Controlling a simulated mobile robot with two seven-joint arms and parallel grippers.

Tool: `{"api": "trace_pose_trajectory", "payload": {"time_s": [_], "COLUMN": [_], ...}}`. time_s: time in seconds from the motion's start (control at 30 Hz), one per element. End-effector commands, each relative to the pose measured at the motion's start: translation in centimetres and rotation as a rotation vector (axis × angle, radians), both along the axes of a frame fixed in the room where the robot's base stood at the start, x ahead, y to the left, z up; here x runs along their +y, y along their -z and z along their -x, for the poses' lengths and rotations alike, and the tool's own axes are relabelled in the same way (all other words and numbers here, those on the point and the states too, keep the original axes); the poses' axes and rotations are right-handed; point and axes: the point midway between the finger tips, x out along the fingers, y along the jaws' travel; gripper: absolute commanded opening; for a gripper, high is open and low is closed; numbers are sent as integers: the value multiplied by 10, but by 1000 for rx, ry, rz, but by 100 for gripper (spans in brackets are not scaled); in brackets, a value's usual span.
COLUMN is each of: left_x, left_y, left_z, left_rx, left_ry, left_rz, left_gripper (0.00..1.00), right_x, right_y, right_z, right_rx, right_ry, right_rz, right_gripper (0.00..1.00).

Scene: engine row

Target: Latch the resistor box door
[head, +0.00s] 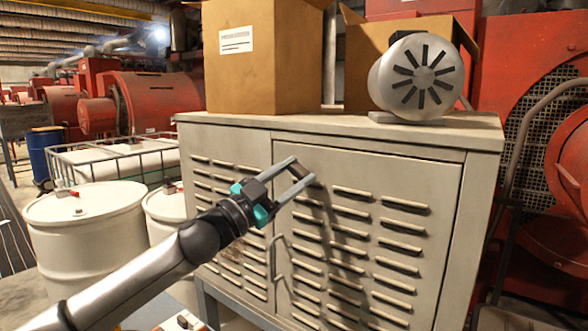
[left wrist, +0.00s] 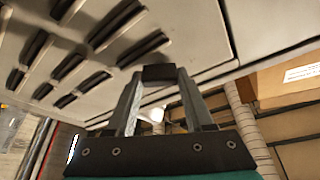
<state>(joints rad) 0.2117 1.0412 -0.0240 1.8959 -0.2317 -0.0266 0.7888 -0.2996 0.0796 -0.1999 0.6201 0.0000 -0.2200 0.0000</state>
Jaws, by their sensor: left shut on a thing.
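The resistor box is a beige louvered metal cabinet (head: 225,142). Its door (head: 375,165) is the right front panel and lies about flush with the frame; a dark seam shows along its top, and I cannot tell whether it is fully shut. A grey bent handle (head: 279,262) is at the door's left edge. My left gripper (head: 303,170) is at the door's upper left, its fingers closed on a small dark block, probably the latch (left wrist: 158,72). In the left wrist view the gripper (left wrist: 160,75) has this block between its fingertips, close to the louvered panel. My right gripper is out of view.
Cardboard boxes (head: 262,85) and a round silver slotted unit (head: 415,75) stand on the cabinet top. White drums (head: 92,235) stand left of the cabinet. Red machinery (head: 535,60) with a curved rail rises close on the right.

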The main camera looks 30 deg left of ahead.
Motion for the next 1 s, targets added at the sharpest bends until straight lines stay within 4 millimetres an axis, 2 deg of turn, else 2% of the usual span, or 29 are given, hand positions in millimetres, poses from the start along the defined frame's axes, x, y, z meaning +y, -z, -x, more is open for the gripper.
{"api": "trace_pose_trajectory", "payload": {"time_s": [0.6, 1.0], "left_x": [1, 1], "left_y": [-5, -5], "left_z": [0, 0], "left_rx": [-44, -69], "left_ry": [0, -1], "left_rz": [-589, -905], "left_gripper": [0, 0], "right_x": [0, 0], "right_y": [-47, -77], "right_z": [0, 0], "right_rx": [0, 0], "right_ry": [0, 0], "right_rz": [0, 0], "right_gripper": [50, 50]}}
